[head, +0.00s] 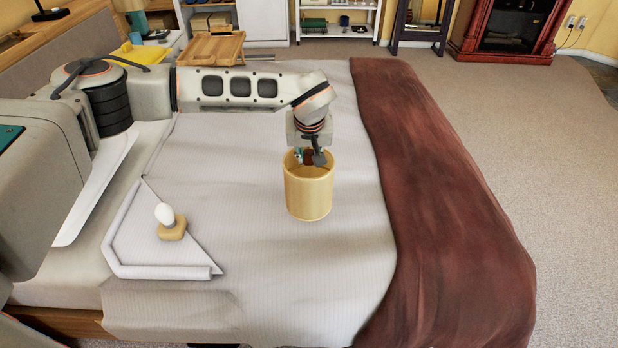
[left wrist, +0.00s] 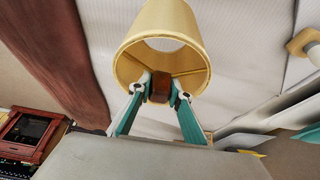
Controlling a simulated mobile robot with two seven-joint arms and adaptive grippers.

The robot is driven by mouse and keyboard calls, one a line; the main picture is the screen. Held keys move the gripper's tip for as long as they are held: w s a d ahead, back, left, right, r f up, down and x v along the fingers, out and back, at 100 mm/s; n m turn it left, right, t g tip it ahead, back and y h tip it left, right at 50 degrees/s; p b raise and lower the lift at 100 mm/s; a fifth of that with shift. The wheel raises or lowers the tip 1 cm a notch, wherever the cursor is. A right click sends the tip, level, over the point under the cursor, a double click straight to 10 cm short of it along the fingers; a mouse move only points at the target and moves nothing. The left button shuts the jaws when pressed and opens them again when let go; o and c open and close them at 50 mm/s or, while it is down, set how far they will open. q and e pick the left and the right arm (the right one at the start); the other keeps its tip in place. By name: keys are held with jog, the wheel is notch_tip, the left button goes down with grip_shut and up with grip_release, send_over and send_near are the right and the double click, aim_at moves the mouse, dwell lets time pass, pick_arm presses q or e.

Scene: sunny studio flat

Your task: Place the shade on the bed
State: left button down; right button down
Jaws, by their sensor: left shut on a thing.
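The shade (head: 308,192) is a pale yellow, open cylinder, upright over the middle of the light sheet on the bed (head: 262,265). I cannot tell whether its lower rim touches the sheet. My left gripper (head: 308,158) reaches down into its top opening and is shut on the brown fitting inside the rim. The left wrist view also shows the shade (left wrist: 160,35), with the green fingers (left wrist: 160,90) closing on the brown fitting from both sides. My right gripper is not in view.
A white bulb on a small wooden base (head: 172,232) stands on the bed to the left, by a folded sheet corner. A dark red blanket (head: 435,210) covers the bed's right part. A wooden tray (head: 212,48) lies beyond my arm. The sheet around the shade is clear.

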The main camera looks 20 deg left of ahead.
pick_arm(q)
jog(key=shift+f, duration=1.6)
notch_tip(320, 180, down, 4)
jog(key=shift+r+b, duration=0.2)
jog(key=shift+b, duration=0.2)
jog(key=c, duration=1.9)
grip_release()
jog(key=shift+f, duration=0.15)
